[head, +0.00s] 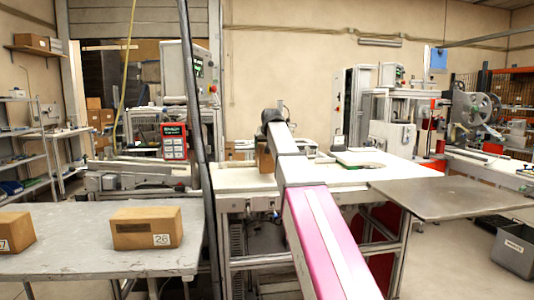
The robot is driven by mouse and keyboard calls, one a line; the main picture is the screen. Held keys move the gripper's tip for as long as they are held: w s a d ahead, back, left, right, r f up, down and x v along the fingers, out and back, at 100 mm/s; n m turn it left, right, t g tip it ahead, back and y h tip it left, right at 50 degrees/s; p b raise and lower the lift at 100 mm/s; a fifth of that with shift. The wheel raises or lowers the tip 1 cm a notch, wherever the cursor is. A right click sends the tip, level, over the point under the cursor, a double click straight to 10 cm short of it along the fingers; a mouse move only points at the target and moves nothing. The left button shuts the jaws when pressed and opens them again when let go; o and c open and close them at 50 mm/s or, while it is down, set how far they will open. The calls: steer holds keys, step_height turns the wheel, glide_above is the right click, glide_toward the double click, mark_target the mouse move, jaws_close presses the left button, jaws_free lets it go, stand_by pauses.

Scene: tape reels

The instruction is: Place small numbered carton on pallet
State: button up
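A brown carton labelled 26 (147,228) sits on the grey table at the left. Another numbered carton (14,232) is cut by the left edge, its label only partly readable. My pink and white arm reaches from the bottom to the middle of the view. Its dark wrist end is over the white workbench, and my gripper's fingers are hidden there. A small brown carton (264,160) shows directly below the wrist, partly behind my arm. I cannot tell whether it is gripped or resting on the bench. No pallet can be made out clearly.
The grey table (60,262) has bare room around the cartons. A dark post (196,120) stands between it and the white workbench (235,180). A bare grey plate (450,198) juts out at the right, above a dark bin (514,252).

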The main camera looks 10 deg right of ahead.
steer(key=shift+f, duration=2.05)
steer(key=shift+f, duration=0.1)
steer(key=o, duration=1.3)
